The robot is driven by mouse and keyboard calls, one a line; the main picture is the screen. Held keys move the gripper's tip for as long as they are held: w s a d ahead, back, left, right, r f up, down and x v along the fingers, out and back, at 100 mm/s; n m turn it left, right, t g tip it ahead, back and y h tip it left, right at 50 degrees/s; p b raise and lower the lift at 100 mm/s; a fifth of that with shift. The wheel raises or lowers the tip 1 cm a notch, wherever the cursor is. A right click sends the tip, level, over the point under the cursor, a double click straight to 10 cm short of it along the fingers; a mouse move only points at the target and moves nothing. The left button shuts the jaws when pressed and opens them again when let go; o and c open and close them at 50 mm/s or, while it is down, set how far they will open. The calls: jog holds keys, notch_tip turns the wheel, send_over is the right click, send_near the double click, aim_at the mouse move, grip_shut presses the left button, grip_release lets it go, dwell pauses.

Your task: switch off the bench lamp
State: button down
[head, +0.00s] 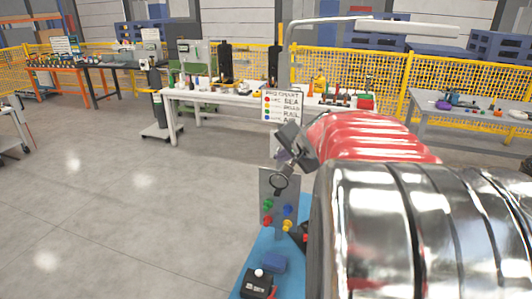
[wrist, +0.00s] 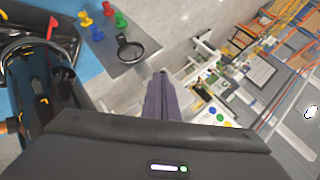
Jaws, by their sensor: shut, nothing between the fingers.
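A tall lamp with a thin grey post and a long white head (head: 410,28) rises over the white workbench (head: 235,97) in the head view. I cannot tell whether it is lit, and no switch on it can be made out. In the wrist view my gripper (wrist: 163,82) is shut and empty, its grey fingers pointing up the picture. The plate also shows in the head view (head: 266,188), well in front of the workbench.
Coloured knobs (wrist: 103,22) stand on the plate. A chrome tank (head: 385,225) and red ribbed body (head: 375,135) fill the right. A black box (head: 257,286) with a white button sits on the blue pallet (head: 243,268).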

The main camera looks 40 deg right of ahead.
jog(key=shift+r, duration=0.15)
jog(key=shift+r, duration=0.7)
